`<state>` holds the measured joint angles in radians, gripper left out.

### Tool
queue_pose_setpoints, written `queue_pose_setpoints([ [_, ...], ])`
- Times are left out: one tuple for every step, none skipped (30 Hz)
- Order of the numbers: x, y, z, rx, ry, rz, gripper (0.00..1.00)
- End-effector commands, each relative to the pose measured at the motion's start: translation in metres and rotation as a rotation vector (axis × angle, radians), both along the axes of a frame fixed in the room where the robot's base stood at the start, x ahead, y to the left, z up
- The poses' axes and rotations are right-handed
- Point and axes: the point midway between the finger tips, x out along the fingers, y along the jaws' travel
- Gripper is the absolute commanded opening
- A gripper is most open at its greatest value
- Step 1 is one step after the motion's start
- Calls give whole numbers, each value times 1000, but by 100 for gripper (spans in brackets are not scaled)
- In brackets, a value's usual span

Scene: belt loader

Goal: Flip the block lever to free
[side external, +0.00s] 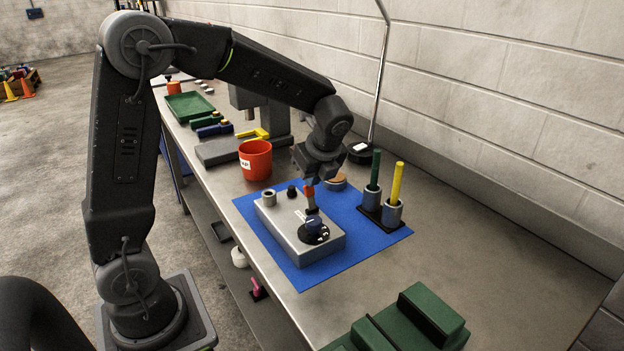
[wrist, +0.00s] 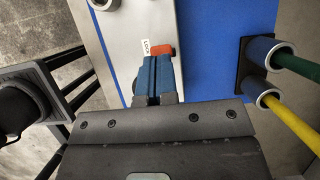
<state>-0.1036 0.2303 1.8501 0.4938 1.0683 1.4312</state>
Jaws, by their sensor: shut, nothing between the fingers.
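A grey metal box (side external: 290,232) lies on a blue mat (side external: 365,236). It has a black dial (side external: 314,236), a black knob and a round metal socket on top. An orange-red lever (side external: 308,190) shows beside my fingers. In the wrist view the lever (wrist: 161,50) lies just beyond my fingertips, next to a white label (wrist: 145,48) reading LOCK. My gripper (side external: 312,210) points down over the box, fingers shut and empty. In the wrist view my gripper (wrist: 154,62) partly hides the lever's base. I cannot tell whether the fingertips touch the lever.
A black stand (side external: 380,215) with a green rod and a yellow rod in metal cups stands right of the box. An orange-red cup (side external: 255,160) stands behind it to the left. A green fixture (side external: 400,325) sits at the front. The bench right of the mat is clear.

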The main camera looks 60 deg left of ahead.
Motion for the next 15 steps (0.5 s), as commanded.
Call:
queue_pose_setpoints([
  [0,0,3,0,0,1,0],
  [0,0,3,0,0,0,0],
  [0,0,4,0,1,0,0],
  [0,0,5,0,1,0,0],
  [0,0,5,0,1,0,0],
  [0,0,5,0,1,0,0],
  [0,0,5,0,1,0,0],
  [0,0,5,0,1,0,0],
  [0,0,5,0,1,0,0],
  [0,0,5,0,1,0,0],
  [0,0,5,0,1,0,0],
  [0,0,5,0,1,0,0],
  [0,-1,5,0,1,0,0],
  [0,-2,5,0,0,-1,0],
  [0,-4,6,0,0,-1,0],
])
